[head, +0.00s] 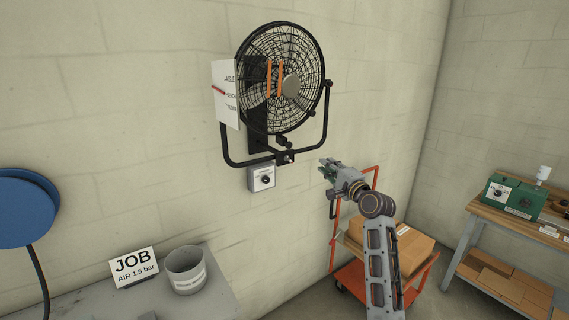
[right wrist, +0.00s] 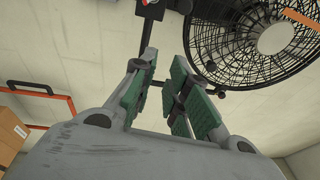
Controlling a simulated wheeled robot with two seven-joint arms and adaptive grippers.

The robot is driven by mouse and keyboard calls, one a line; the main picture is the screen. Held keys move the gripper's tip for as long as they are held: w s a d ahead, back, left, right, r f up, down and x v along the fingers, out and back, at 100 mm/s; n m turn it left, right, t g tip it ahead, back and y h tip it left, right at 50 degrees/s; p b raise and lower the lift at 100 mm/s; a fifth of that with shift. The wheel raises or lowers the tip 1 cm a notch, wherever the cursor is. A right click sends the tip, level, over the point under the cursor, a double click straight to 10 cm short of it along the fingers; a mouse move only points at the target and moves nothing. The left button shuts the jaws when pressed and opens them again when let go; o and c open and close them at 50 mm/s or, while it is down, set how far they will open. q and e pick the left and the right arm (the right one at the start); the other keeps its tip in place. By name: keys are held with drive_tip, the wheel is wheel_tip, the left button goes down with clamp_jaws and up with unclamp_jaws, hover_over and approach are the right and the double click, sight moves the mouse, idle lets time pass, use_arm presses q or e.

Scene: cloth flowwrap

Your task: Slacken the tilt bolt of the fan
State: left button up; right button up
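The black wall fan (head: 281,78) hangs in a U-shaped yoke (head: 325,125). A small dark bolt or knob (head: 328,83) sits where the yoke's right arm meets the fan cage; I take it for the tilt bolt. My right gripper (head: 326,169) is below and right of the fan, apart from it in the head view. In the right wrist view my right gripper (right wrist: 160,72) has its green-padded fingers spread. The fan (right wrist: 262,40) is beyond them at upper right. A dark bar shows between and behind the fingers; I cannot tell whether it touches them. My left gripper is out of view.
A white dial sign (head: 226,95) is left of the fan, and a switch box (head: 262,179) is below. An orange cart (head: 372,278) with a cardboard box stands beneath my right arm. A bench (head: 500,222) is at right; a grey bin (head: 186,270) stands at lower left.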

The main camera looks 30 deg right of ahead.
sight(288, 159)
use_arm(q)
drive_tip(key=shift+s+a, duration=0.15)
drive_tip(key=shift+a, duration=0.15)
use_arm(e)
drive_tip(key=a+m+y, duration=0.1)
drive_tip(key=m, duration=0.1)
drive_tip(key=a+m+y, duration=0.1)
drive_tip(key=a+m, duration=0.1)
drive_tip(key=m, duration=0.1)
drive_tip(key=a+f+m+g+y, duration=0.1)
drive_tip(key=a+m, duration=0.1)
drive_tip(key=m, duration=0.1)
drive_tip(key=shift+s+a, duration=0.1)
drive_tip(key=shift+s, duration=0.3)
drive_tip(key=shift+w, duration=0.1)
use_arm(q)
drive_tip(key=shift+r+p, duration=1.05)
use_arm(e)
drive_tip(key=w+a, duration=0.1)
drive_tip(key=w, duration=1.2)
drive_tip(key=shift+w, duration=0.3)
drive_tip(key=shift+a, duration=0.1)
clamp_jaws()
